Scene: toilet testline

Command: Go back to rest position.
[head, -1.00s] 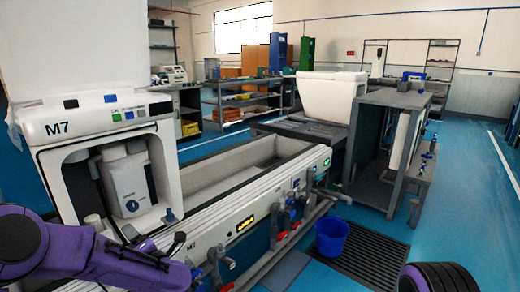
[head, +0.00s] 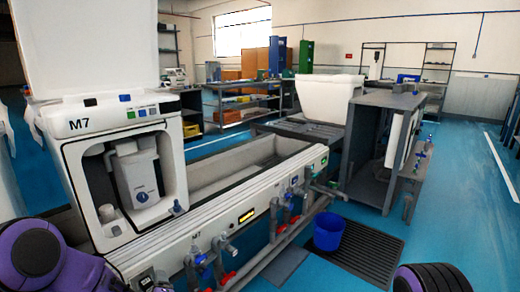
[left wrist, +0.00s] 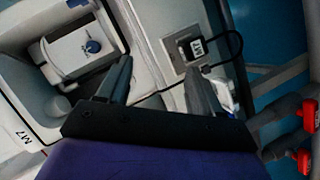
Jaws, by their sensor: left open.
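My left gripper (left wrist: 158,85) is open and empty in the left wrist view, with its two dark fingers spread. It is over the front of the white M7 machine (head: 75,124), near a grey square plate (left wrist: 192,46) with a labelled block and a black cable loop. In the head view my purple left arm is at the lower left, and its gripper is not clearly seen there. The machine's open bay holds a grey-white unit with a blue knob (head: 142,196). A purple and black part of my right arm shows at the lower right edge; my right gripper is not in view.
A blue bucket (head: 329,231) stands on a dark floor grate (head: 373,248). A white tank (head: 328,98) and grey bench (head: 388,98) stand behind. The blue floor at right is clear.

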